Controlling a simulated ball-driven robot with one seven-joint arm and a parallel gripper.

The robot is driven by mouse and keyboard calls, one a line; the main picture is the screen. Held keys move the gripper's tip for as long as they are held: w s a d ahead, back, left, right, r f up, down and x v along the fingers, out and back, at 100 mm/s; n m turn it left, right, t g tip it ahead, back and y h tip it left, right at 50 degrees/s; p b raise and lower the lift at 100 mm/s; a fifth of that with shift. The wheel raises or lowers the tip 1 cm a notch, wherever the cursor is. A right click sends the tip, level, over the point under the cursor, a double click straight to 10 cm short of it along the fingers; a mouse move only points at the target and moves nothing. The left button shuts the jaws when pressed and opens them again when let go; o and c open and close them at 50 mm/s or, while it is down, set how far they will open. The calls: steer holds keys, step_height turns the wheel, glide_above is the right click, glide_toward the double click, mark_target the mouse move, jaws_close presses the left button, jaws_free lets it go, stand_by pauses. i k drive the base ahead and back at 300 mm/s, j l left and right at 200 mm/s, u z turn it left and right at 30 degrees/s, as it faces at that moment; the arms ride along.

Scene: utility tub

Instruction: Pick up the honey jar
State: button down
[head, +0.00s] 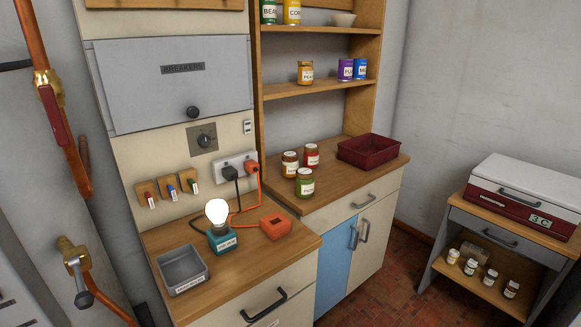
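An amber-orange jar (305,73) stands upright on the middle shelf of the wooden shelf unit. Its label is too small to read surely, but its colour fits honey. Three other jars stand close together on the counter below: a brown-red jar (290,164), a red jar (311,155) and a green jar (305,182). Their labels are too small to read. My gripper is not in view.
A purple can (345,69) and a blue can (360,69) stand right of the amber jar. A dark red tray (368,150) sits on the counter. A lit bulb (217,211), orange box (275,226) and grey tray (182,270) occupy the nearer counter.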

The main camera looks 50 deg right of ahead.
mark_target(289, 159)
steer(key=l+u, duration=0.45)
steer(key=l, duration=0.95)
